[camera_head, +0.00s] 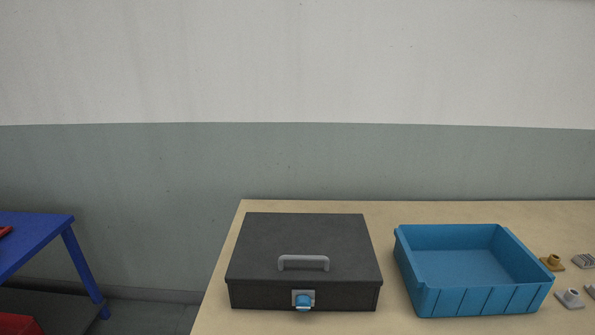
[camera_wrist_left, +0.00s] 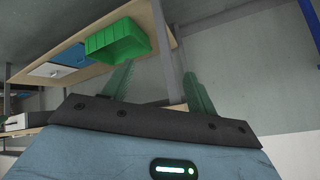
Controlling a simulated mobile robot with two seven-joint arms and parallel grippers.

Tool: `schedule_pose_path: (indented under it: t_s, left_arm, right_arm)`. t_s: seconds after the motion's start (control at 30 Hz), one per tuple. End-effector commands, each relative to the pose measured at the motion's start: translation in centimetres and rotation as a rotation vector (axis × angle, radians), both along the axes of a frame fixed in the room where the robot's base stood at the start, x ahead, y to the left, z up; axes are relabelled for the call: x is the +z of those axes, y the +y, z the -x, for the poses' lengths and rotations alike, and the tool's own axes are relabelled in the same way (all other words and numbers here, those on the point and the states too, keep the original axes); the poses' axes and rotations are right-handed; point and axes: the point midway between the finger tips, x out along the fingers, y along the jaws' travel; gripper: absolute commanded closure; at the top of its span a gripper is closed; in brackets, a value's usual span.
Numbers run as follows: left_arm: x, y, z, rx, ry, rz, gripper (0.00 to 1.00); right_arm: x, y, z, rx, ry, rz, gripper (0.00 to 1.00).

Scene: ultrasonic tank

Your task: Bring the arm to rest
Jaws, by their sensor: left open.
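My left gripper (camera_wrist_left: 158,80) shows only in the left wrist view. Its two greenish fingers stand well apart, with nothing between them. Neither arm shows in the head view, and my right gripper is in no view. In the head view a dark grey box (camera_head: 300,235) with a closed lid, a grey handle (camera_head: 304,263) and a blue latch (camera_head: 303,300) sits on the wooden table (camera_head: 215,315). A blue open bin (camera_head: 470,265), empty, stands to its right.
Small brown (camera_head: 552,262) and grey (camera_head: 570,298) parts lie right of the blue bin. A blue table (camera_head: 35,235) stands at the left, apart from the wooden one. The left wrist view shows a green bin (camera_wrist_left: 118,42) on a tan surface beyond the fingers.

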Motion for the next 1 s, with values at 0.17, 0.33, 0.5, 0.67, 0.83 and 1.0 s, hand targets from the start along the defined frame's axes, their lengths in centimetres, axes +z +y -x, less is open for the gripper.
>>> schedule_pose_path:
  t_s: [0.17, 0.33, 0.5, 0.67, 0.83, 1.0]
  left_arm:
    - [-0.4, -2.4, 0.5, 0.094, 0.001, 0.101, 0.42]
    - [-0.7, -5.6, 0.8, 0.179, 0.001, 0.193, 0.42]
    - [-0.7, -9.1, 0.8, 0.271, 0.001, 0.293, 0.42]
    - [-0.5, -11.2, 0.6, 0.328, 0.001, 0.354, 0.42]
    - [-0.4, -11.6, 0.5, 0.339, 0.001, 0.368, 0.42]
    - [-0.4, -11.6, 0.5, 0.338, 0.001, 0.366, 0.42]
  right_arm:
    - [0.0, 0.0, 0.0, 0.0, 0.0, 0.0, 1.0]
    - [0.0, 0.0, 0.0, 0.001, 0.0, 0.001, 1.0]
    - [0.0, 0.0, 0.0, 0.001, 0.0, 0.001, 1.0]
    - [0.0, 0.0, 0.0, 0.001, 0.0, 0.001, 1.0]
    - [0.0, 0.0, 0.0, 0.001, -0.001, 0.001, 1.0]
    - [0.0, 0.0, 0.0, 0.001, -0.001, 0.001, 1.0]
